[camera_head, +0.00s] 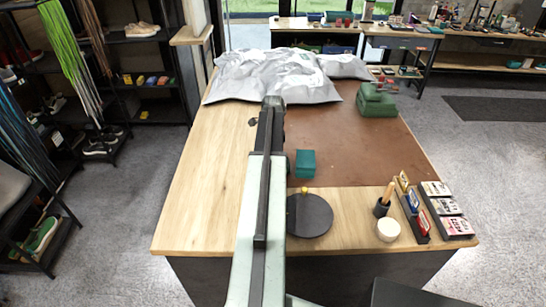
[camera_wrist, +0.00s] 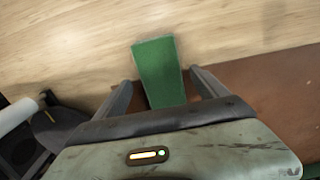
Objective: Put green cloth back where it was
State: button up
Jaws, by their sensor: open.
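The green cloth (camera_wrist: 158,68) shows in the wrist view as a flat-looking green rectangle. It lies partly over pale wood, with its lower end hidden behind my gripper housing. My gripper (camera_wrist: 160,78) is open, with one finger on either side of the cloth. I cannot tell whether the fingers touch it or how high they are above the table. In the head view my arm reaches away over the table and seems to hide this cloth. A teal box-like block (camera_head: 305,163) sits on the brown mat (camera_head: 345,140), right of my arm.
Crumpled grey-white bags (camera_head: 280,75) cover the table's far end. A green object (camera_head: 376,100) stands at the far right. A black disc (camera_head: 310,216), a white jar (camera_head: 388,230), a brush holder (camera_head: 382,208) and small boxes (camera_head: 437,189) line the near right. Wood left of my arm is mostly clear.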

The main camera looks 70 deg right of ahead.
notch_tip(320, 180, up, 8)
jog(key=p, duration=0.7)
jog(key=shift+r, duration=0.25)
jog(key=w+a+n, duration=1.3)
jog(key=w+a, duration=1.2)
jog(key=a, duration=0.1)
jog(key=w+a+n, duration=0.2)
jog(key=a+n, duration=0.7)
jog(key=a, duration=1.1)
jog(key=w+a+n, duration=0.3)
jog(key=a+n, duration=0.6)
jog(key=a, duration=1.1)
jog(key=shift+w+a+n, duration=0.25)
jog(key=shift+a+n, duration=0.05)
jog(key=shift+n, duration=0.1)
jog(key=shift+f, duration=0.1)
